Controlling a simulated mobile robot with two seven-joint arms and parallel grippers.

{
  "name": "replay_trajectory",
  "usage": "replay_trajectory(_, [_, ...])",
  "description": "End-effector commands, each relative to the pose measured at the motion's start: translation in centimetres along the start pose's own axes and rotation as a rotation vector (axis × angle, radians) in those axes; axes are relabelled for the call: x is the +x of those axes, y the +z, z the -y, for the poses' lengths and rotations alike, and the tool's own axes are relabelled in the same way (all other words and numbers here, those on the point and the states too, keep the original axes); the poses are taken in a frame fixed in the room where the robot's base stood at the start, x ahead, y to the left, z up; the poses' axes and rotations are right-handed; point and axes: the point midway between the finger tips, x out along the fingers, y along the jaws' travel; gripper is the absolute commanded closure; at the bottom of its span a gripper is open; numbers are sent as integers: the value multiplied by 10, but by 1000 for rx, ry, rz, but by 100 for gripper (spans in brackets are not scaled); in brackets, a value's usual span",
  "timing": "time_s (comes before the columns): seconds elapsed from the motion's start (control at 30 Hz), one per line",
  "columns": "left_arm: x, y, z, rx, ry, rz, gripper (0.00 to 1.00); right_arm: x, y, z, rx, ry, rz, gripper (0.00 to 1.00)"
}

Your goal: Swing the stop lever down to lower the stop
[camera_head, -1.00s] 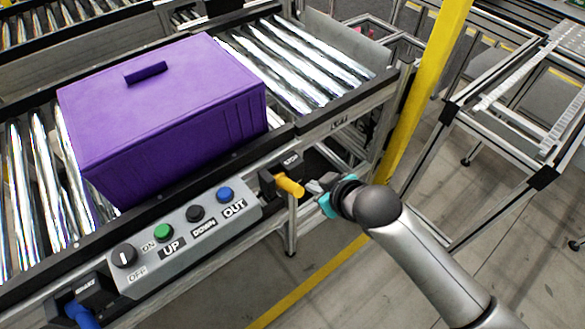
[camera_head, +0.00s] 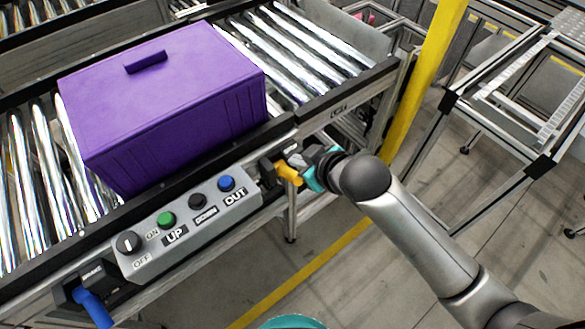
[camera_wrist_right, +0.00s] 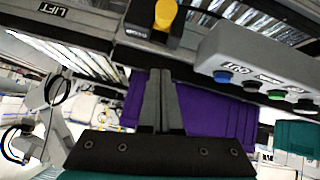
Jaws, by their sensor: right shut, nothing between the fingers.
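The stop lever (camera_head: 289,174) is a short yellow-orange handle on a black mount at the conveyor's front rail. It sticks out from the mount toward the lower right. In the right wrist view the lever (camera_wrist_right: 165,13) is at the top centre, beyond the fingertips. My right gripper (camera_head: 309,160) is right beside the lever at its right and slightly above its outer end. Its dark fingers (camera_wrist_right: 160,78) are shut with nothing between them. Contact with the lever cannot be told. The lever's label is partly hidden. My left gripper is not in view.
A purple box (camera_head: 165,110) stands on the rollers behind the rail. A grey control panel (camera_head: 185,218) with a knob and several buttons is left of the lever. A blue lever (camera_head: 94,309) is further left. A yellow post (camera_head: 424,85) rises behind my right arm.

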Motion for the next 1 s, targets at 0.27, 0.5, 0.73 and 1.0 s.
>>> replay_trajectory(0.27, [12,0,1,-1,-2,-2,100,46,1,0,0,0,0,100])
replay_trajectory(0.5, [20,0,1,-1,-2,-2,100,76,10,0,0,0,5,100])
replay_trajectory(0.73, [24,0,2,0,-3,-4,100,81,35,0,1,0,2,100])
replay_trajectory(1.0, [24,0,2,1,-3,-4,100,81,39,0,0,0,-1,100])
